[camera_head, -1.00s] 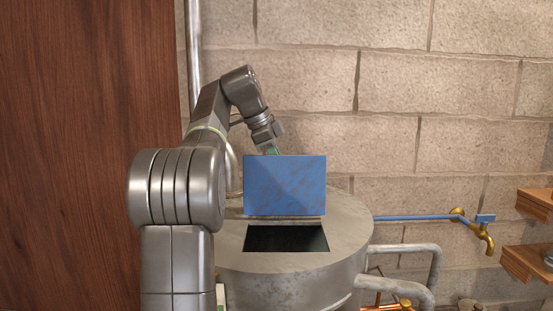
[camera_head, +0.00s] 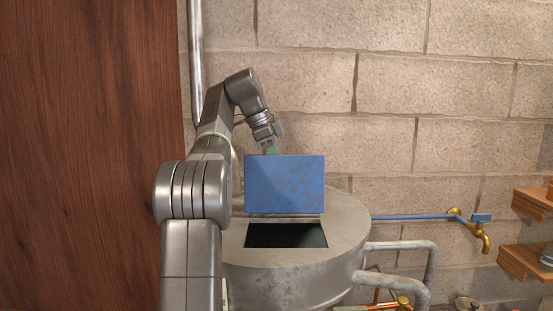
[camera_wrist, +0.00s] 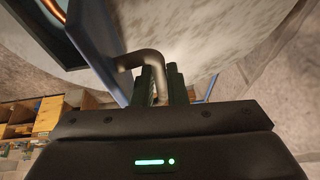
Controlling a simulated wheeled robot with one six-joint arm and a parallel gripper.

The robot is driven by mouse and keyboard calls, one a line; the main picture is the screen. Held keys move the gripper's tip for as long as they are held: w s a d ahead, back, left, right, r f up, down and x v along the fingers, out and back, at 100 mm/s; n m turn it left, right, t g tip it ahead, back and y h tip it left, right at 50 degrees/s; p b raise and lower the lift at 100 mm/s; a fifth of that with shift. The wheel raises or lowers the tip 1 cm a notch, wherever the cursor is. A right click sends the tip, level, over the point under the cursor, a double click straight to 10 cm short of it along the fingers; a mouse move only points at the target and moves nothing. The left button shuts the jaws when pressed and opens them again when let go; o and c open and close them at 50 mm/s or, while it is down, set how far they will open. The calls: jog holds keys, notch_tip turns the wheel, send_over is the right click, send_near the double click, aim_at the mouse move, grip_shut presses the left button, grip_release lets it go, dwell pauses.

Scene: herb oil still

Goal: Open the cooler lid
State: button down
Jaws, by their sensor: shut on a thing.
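The blue cooler lid (camera_head: 284,184) stands raised, close to upright, at the back edge of a dark rectangular opening (camera_head: 286,235) in the top of the round grey cooler (camera_head: 345,222). My gripper (camera_head: 270,148) is behind the lid's upper edge, and the lid partly hides it in the head view. In the wrist view, my gripper (camera_wrist: 158,92) has its dark fingers shut around a grey bent handle (camera_wrist: 143,57). The handle is fixed to the blue lid (camera_wrist: 95,42), seen edge-on.
A blue pipe with a brass tap (camera_head: 482,233) runs to the right of the cooler. Grey pipes (camera_head: 405,247) leave its side. Wooden shelves (camera_head: 530,205) are at the far right. A block wall stands behind, and a brown wooden panel (camera_head: 80,150) fills the left.

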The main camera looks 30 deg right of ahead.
jog(key=shift+w+f, duration=0.3)
jog(key=shift+w, duration=0.1)
jog(key=c, duration=1.7)
grip_release()
jog(key=shift+w+d+f, duration=0.15)
jog(key=shift+w+d, duration=0.05)
jog(key=shift+o, duration=1.2)
jog(key=shift+w+d+f, duration=0.25)
jog(key=shift+w, duration=0.2)
jog(key=shift+s+r, duration=0.1)
jog(key=shift+r, duration=0.1)
jog(key=shift+s+r, duration=0.1)
jog(key=shift+r, duration=0.05)
